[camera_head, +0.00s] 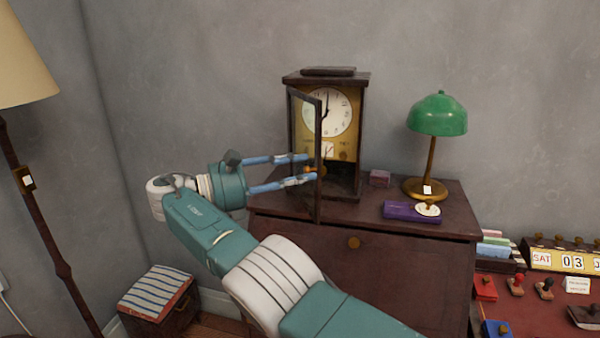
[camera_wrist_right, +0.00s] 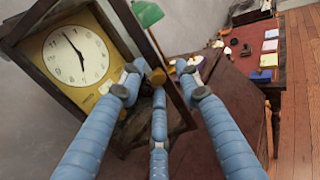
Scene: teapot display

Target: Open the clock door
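The clock (camera_head: 327,112) is a dark wooden case with a white dial, standing on the dark cabinet. Its framed door (camera_head: 318,150) stands ajar, swung out from the left side of the case. The dial (camera_wrist_right: 75,57) and the slanting door frame (camera_wrist_right: 174,95) also show in the right wrist view. My right gripper (camera_head: 312,168) reaches in from the left, its blue fingers at the door's front edge. In the wrist view its fingers (camera_wrist_right: 160,78) are spread, with the frame passing between them; whether they touch it is unclear. My left gripper is out of view.
A green lamp (camera_head: 437,115), a purple box (camera_head: 411,212) and a small reddish box (camera_head: 380,178) stand on the cabinet right of the clock. A floor lamp (camera_head: 40,208) is at left, a striped-top box (camera_head: 158,293) below. A red desk (camera_head: 535,315) stands at right.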

